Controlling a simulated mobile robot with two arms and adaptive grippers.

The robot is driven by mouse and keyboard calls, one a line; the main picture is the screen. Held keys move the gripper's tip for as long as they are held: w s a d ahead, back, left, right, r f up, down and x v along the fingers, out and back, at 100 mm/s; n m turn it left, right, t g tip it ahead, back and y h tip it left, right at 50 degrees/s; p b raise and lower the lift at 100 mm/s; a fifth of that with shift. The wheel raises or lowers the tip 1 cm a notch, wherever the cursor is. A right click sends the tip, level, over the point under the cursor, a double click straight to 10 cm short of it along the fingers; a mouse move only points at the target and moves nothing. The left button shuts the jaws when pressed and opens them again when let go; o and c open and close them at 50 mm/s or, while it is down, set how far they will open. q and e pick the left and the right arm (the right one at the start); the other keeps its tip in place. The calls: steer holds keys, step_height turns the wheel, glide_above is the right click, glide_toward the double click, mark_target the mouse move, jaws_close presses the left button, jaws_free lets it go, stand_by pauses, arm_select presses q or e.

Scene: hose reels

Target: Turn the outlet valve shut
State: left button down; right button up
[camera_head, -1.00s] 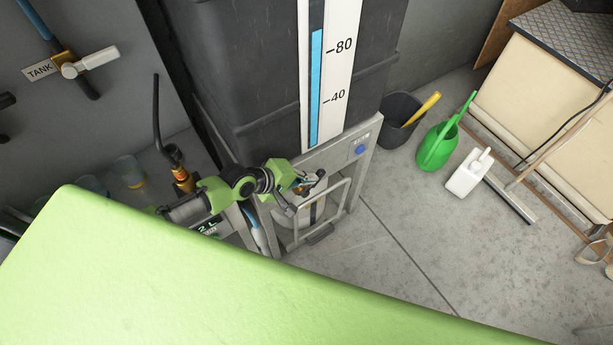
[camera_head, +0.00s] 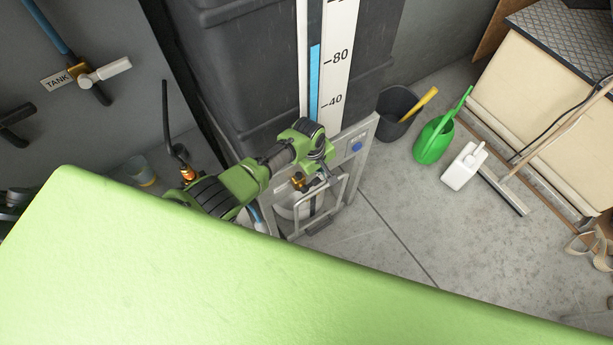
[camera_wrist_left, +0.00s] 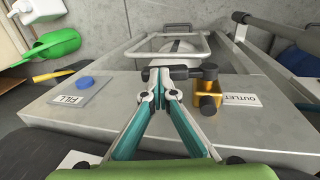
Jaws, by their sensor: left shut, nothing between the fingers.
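The outlet valve (camera_wrist_left: 208,99) is a brass body with a dark lever (camera_wrist_left: 186,73). It stands beside the OUTLET label (camera_wrist_left: 242,99) on the grey metal panel (camera_wrist_left: 120,105). In the left wrist view the lever points left from the body, along the panel edge. My left gripper (camera_wrist_left: 160,76) is shut and empty, its tips at the lever's left end. I cannot tell whether they touch it. In the head view the left gripper (camera_head: 320,170) is above the panel, close to the brass valve (camera_head: 298,182). My right gripper is out of view.
A blue button (camera_wrist_left: 84,82) sits by the FILL label. A metal guard frame (camera_head: 322,208) stands in front of the panel. The dark tank (camera_head: 245,85) rises behind. A black bucket (camera_head: 397,115), green watering can (camera_head: 434,140) and white jug (camera_head: 464,166) stand to the right on the floor.

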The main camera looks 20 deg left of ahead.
arm_select(q)
steer(key=shift+w+d+f+b, duration=0.15)
steer(key=shift+f+b, duration=0.15)
steer(key=shift+f, duration=0.2)
steer(key=shift+w+f, duration=0.15)
stand_by(0.3)
